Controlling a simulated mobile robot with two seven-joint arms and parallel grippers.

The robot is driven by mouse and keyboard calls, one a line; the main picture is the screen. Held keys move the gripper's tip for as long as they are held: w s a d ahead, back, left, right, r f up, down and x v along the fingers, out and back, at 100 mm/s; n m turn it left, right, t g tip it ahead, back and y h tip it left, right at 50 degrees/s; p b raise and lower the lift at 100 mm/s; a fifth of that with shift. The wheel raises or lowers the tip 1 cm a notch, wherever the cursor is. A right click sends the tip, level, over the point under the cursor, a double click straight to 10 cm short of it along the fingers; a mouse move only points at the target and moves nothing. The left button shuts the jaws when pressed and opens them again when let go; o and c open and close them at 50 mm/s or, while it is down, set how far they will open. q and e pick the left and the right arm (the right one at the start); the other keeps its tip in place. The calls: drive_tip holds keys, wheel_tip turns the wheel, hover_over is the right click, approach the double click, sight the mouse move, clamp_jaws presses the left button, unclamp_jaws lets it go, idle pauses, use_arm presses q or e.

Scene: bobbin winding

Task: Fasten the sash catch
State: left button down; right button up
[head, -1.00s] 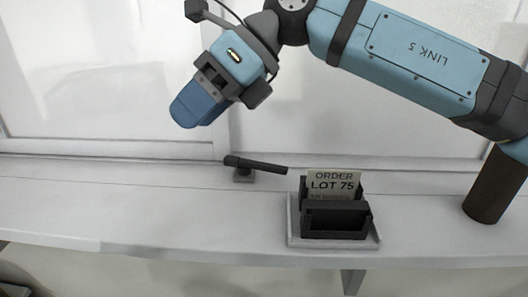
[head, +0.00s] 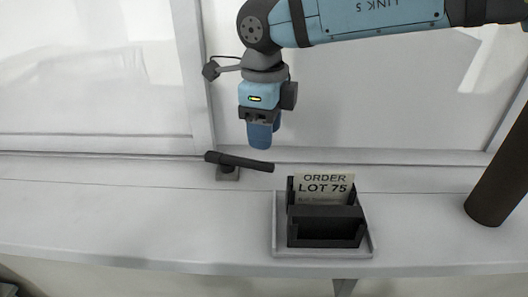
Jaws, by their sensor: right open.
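The sash catch is a black lever (head: 240,161) on a small dark base (head: 227,173), on the white sill at the foot of the window frame. The lever points to the right and slightly toward me, lying across its base. My right gripper (head: 261,136) hangs nearly straight down above the lever's right end, in front of the window. It is open and empty, with blue fingers that look apart from the lever in the picture. My left gripper is not in view.
A black holder (head: 328,228) with an "ORDER LOT 75" card (head: 323,187) stands on a grey tray (head: 281,246) right of the catch. A dark brown cylinder (head: 500,168) stands at the far right. The sill (head: 110,212) is clear on the left.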

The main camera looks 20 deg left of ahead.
sight(264, 164)
wheel_tip(264, 164, down, 7)
drive_tip(key=shift+r+p, duration=0.2)
drive_tip(key=shift+p, duration=0.45)
drive_tip(key=shift+s, duration=0.1)
clamp_jaws()
